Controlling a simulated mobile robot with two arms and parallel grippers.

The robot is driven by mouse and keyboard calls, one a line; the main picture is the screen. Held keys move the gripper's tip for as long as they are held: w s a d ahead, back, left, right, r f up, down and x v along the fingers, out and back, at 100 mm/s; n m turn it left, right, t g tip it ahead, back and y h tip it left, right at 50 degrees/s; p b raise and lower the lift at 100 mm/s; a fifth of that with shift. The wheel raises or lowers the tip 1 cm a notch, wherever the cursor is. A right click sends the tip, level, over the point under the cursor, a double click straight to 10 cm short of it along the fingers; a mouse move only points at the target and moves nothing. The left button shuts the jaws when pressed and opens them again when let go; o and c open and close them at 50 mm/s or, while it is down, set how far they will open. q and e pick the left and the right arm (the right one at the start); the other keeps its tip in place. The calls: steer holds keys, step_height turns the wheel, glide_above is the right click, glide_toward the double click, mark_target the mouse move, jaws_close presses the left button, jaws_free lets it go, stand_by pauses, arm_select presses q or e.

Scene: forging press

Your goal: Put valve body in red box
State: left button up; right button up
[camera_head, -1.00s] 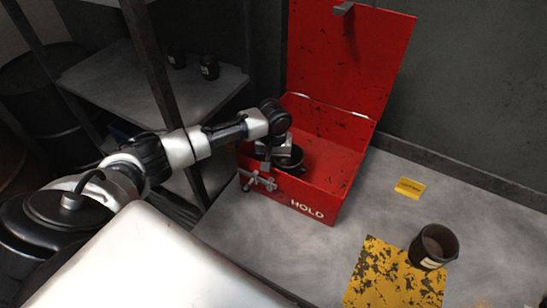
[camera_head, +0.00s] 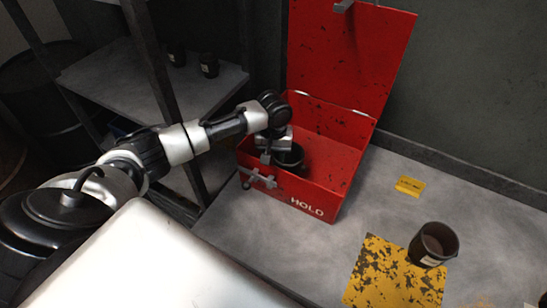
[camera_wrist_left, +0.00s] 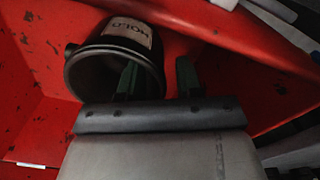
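The red box (camera_head: 317,205) stands on the table with its lid open; its front reads HOLD. A dark, cup-shaped valve body (camera_head: 292,158) is inside it, at the left end. In the left wrist view this valve body (camera_wrist_left: 88,62) lies tilted to the camera, with a pale HOLD label and its open mouth facing the gripper. My left gripper (camera_wrist_left: 157,78) reaches into the box with its fingers apart. One finger overlaps the mouth and the other is beyond the right rim; whether either touches is unclear. My right gripper is out of view.
A similar dark cup with a pale label (camera_head: 433,245) stands at the corner of a worn yellow patch (camera_head: 385,275). A small yellow tag (camera_head: 410,186) lies behind it. A shelf (camera_head: 150,95) with two dark cups and a dark post (camera_head: 155,85) are left of the box.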

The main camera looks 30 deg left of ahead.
arm_select(q)
step_height(320, 180, up, 10)
steer(key=shift+r+b, duration=0.2)
steer(key=shift+b, duration=0.35)
